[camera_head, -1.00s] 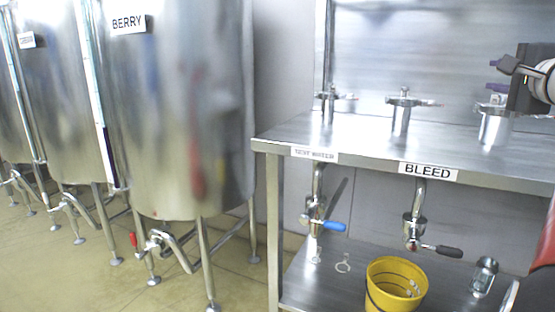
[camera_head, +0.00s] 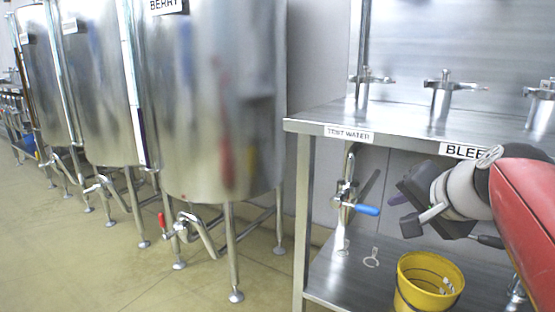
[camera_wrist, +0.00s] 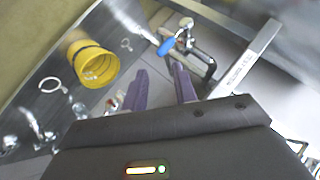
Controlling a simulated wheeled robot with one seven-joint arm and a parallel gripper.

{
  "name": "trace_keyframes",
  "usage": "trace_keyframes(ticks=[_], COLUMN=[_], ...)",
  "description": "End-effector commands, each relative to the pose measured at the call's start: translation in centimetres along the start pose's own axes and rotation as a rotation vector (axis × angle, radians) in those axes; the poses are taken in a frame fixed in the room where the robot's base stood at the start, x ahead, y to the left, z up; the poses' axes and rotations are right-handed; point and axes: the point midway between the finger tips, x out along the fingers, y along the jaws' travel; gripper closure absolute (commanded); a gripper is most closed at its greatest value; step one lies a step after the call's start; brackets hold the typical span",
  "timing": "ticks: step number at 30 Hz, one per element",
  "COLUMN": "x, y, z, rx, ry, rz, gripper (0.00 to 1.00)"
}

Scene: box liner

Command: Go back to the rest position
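My gripper (camera_head: 400,200) is in front of the steel bench, below the table top, at the right of the head view. It points left. In the wrist view its two purple fingers (camera_wrist: 160,72) stand apart with nothing held between them, so it is open. My red and white arm reaches in from the right edge and hides part of the BLEED label (camera_head: 460,151) and the tap under it.
The steel bench (camera_head: 300,125) has a TEST WATER tap with a blue handle (camera_head: 368,210) left of my gripper. A yellow bucket (camera_head: 430,280) stands on the lower shelf, also visible in the wrist view (camera_wrist: 92,62). Steel tanks (camera_head: 210,100) stand left; the floor (camera_head: 90,250) is clear in front.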

Motion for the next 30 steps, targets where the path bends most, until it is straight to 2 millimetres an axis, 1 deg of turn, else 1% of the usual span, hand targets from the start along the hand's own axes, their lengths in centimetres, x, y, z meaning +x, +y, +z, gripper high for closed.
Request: trace_keyframes(ticks=[1,3,6,9,12,18,20,21,26,30], x=[1.1,1.7,2.2,2.6,2.8,3.2,3.1,2.1,0.6,-1.0], y=[1.6,3.6,6.2,8.6,10.9,15.3,16.4,15.1,13.4,11.7], z=[4.1,8.0,12.3,15.6,18.2,22.5,23.4,22.3,21.1,19.9], rx=[-0.093,-0.209,-0.351,-0.471,-0.581,-0.786,-0.842,-0.830,-0.824,-0.823], ry=[-0.051,-0.106,-0.167,-0.214,-0.253,-0.317,-0.332,-0.327,-0.327,-0.326], rz=[0.035,0.085,0.141,0.183,0.218,0.275,0.289,0.288,0.288,0.288], gripper=[0.72,0.72,0.72,0.72,0.72,0.72,0.72,0.72,0.72,0.72])
